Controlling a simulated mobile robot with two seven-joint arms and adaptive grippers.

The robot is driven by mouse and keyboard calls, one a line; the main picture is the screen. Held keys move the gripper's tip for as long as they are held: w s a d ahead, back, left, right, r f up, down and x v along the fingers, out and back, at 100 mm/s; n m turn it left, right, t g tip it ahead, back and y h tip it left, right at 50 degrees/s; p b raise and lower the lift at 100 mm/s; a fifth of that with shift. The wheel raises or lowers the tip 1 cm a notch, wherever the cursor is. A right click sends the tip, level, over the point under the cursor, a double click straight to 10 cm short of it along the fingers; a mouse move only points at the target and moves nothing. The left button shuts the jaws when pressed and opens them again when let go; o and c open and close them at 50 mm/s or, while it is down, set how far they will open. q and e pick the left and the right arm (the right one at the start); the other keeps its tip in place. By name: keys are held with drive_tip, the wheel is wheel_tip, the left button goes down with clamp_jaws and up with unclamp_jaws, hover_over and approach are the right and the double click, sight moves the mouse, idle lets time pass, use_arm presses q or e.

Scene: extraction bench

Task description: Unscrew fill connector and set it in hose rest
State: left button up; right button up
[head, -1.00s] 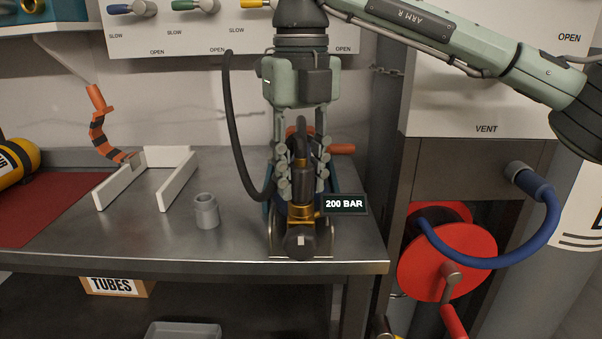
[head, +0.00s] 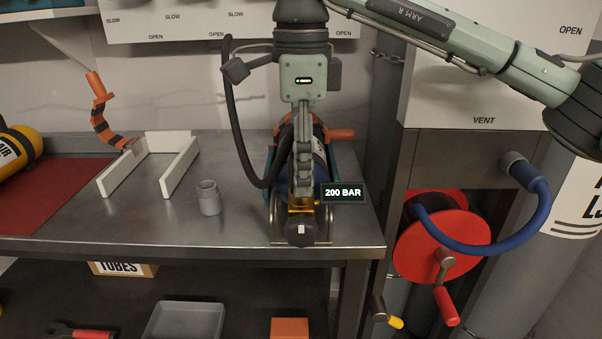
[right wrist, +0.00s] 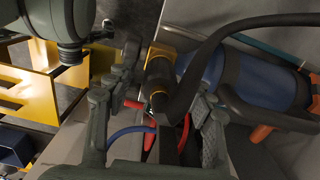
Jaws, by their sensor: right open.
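My right gripper (head: 303,192) points down over the front end of a blue cylinder (head: 318,150) lying in a cradle on the bench. In the head view its fingers line up one behind the other and hide most of the fill connector. In the right wrist view the open fingers (right wrist: 165,105) stand apart on either side of the dark connector with its brass collar (right wrist: 160,78). The black hose (right wrist: 205,50) runs up from it. Brass (head: 302,207) shows below the fingers, above a black knob (head: 300,232). A grey open cup (head: 209,197), possibly the hose rest, stands left. My left gripper is out of view.
A "200 BAR" label (head: 343,193) shows beside the valve. A white U-shaped frame (head: 150,183) and an orange-black strap (head: 103,122) are at the left. Bench between cup and cylinder is clear.

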drive_tip(key=m+b, duration=0.1)
drive_tip(key=m, duration=0.4)
drive_tip(key=shift+f+m, duration=0.1)
drive_tip(key=shift+m, duration=0.2)
drive_tip(key=m+b, duration=0.1)
drive_tip(key=m, duration=0.4)
drive_tip(key=shift+b, duration=0.3)
drive_tip(key=m+b, duration=0.1)
drive_tip(key=m, duration=0.3)
drive_tip(key=m+b, duration=0.1)
drive_tip(key=m, duration=0.2)
drive_tip(key=shift+m, duration=0.3)
drive_tip(key=m, duration=0.3)
drive_tip(key=shift+m+b, duration=0.3)
drive_tip(key=shift+m, duration=0.1)
drive_tip(key=shift+c, duration=0.3)
